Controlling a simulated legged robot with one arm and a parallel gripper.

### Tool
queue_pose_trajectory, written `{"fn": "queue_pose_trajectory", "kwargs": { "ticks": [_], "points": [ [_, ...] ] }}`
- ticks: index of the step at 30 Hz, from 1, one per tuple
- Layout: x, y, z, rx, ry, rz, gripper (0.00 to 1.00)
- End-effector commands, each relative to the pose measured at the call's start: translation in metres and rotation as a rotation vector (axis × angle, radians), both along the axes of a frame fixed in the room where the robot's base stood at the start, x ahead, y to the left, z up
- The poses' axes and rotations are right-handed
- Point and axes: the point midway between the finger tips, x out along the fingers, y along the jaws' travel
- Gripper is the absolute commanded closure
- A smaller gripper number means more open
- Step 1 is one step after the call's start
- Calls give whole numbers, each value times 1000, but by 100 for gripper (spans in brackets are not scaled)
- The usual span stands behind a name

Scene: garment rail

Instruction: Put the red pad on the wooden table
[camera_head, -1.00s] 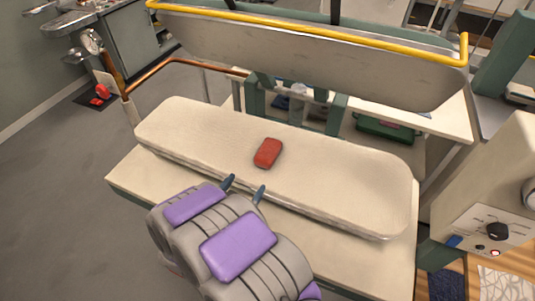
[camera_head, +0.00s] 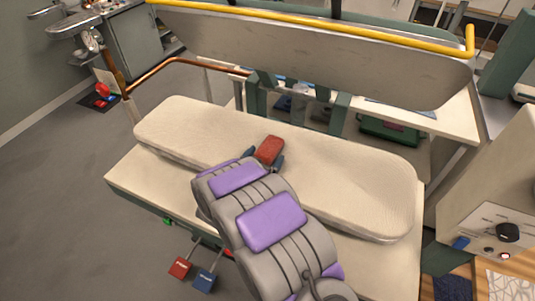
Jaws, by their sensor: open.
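The red pad (camera_head: 270,149) lies on the long cream padded board (camera_head: 345,185) of the pressing machine, near its middle. My gripper (camera_head: 263,158) is at the near side of the pad, with its dark blue fingertips low beside the pad's near end. The jaws are open. My grey and purple arm hides most of the fingers, and I cannot tell whether they touch the pad. No surface in view is clearly a wooden table; a wood-coloured surface (camera_head: 472,286) shows at the bottom right corner.
The raised upper press plate (camera_head: 320,60) with a yellow bar (camera_head: 330,27) hangs behind the padded board. A copper pipe (camera_head: 185,63) runs at its left. A control box (camera_head: 490,215) stands at the right. Grey floor is open at left.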

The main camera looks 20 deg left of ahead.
Motion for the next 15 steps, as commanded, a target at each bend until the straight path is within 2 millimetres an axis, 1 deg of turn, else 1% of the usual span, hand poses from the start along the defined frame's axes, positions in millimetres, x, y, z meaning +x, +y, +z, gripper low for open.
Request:
{"fn": "queue_pose_trajectory", "kwargs": {
  "ticks": [1, 4, 11, 15],
  "points": [
    [6, -1, -3, 1, -1, -2, 0],
    [12, 2, -4, -1, 0, 0, 0],
    [13, 5, -5, -6, 1, 1, 0],
    [13, 4, -4, -5, 1, 1, 12]
  ]
}}
